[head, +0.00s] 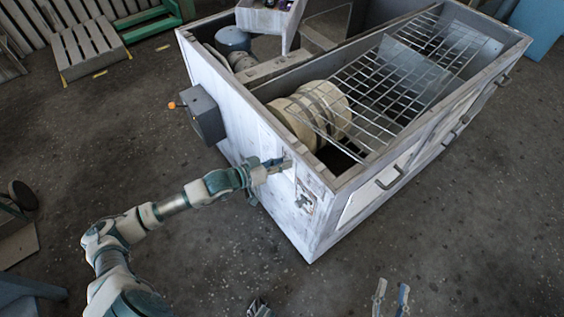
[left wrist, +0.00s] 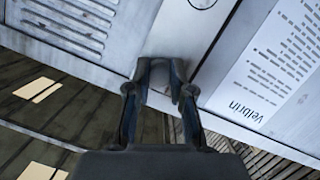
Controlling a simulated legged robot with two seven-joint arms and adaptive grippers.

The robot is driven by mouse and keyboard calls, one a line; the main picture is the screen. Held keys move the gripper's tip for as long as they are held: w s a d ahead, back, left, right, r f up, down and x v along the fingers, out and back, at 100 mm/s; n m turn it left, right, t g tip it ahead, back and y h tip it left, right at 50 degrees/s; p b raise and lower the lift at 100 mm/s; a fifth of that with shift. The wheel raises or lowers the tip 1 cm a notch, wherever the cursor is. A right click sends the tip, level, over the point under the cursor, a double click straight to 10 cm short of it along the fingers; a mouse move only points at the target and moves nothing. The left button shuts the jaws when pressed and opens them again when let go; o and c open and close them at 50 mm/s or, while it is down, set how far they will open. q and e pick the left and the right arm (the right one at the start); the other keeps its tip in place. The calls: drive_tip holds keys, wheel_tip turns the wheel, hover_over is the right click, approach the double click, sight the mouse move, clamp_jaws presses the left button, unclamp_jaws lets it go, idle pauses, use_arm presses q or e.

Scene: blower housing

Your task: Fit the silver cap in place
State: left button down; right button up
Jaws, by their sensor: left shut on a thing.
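My left gripper (head: 283,165) reaches the near end wall of the white blower housing (head: 240,115). In the left wrist view, its dark fingers (left wrist: 160,92) are shut on a small grey, silver-looking piece (left wrist: 159,72), which looks like the silver cap. The piece is up against or very close to the housing's panel; I cannot tell whether it touches. The fingers hide most of it, and its seat is not clear to see. My right gripper (head: 392,293) shows only its two fingers at the bottom edge of the head view, apart and empty.
A grey box with an orange knob (head: 204,115) sticks out of the end wall left of my gripper. A wire grate (head: 385,80) and a cream drum (head: 312,112) are in the open top. A wooden pallet (head: 88,48) lies far left. The floor in front is clear.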

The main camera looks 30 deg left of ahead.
use_arm(q)
drive_tip(key=shift+f+b, duration=0.15)
drive_tip(key=shift+b, duration=0.3)
use_arm(e)
drive_tip(key=shift+s+f, duration=0.2)
use_arm(q)
drive_tip(key=c, duration=1.2)
unclamp_jaws()
drive_tip(key=shift+w, duration=0.1)
drive_tip(key=shift+o, duration=1.3)
drive_tip(key=shift+w+f, duration=0.15)
drive_tip(key=o, duration=0.5)
use_arm(e)
drive_tip(key=shift+w+f, duration=0.1)
